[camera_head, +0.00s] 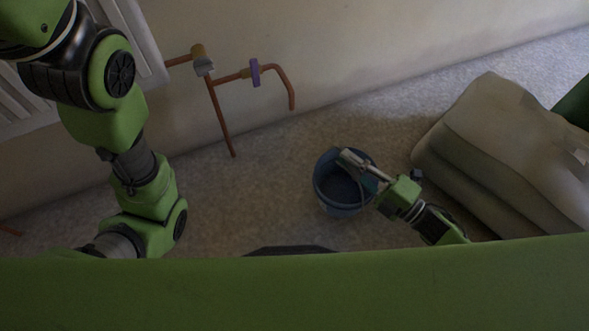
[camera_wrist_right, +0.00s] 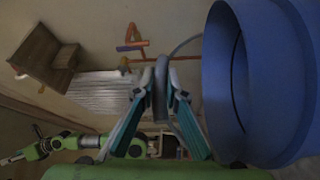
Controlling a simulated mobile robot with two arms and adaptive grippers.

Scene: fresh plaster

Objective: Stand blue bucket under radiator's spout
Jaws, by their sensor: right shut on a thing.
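The blue bucket (camera_head: 325,200) is in the middle of the head view, and its open side fills the right of the right wrist view (camera_wrist_right: 222,90). My right gripper (camera_head: 350,160) is over its rim; in the wrist view its fingers (camera_wrist_right: 165,85) are shut on the bucket's thin grey handle (camera_wrist_right: 187,43). I cannot tell whether the bucket touches the floor. The white radiator (camera_head: 140,40) is on the wall at left. Its copper spout (camera_head: 291,98) bends downward, apart from the bucket, up and left of it. A small gripper-like end, seemingly my left gripper (camera_wrist_right: 12,159), shows unclearly in the wrist view.
Stacked pale sacks (camera_head: 510,150) lie close to the right of the bucket and my right arm. A copper pipe (camera_head: 220,120) runs down to the floor by the wall. A purple valve handle (camera_head: 255,73) sits before the spout. Carpet-like floor between pipe and bucket is clear.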

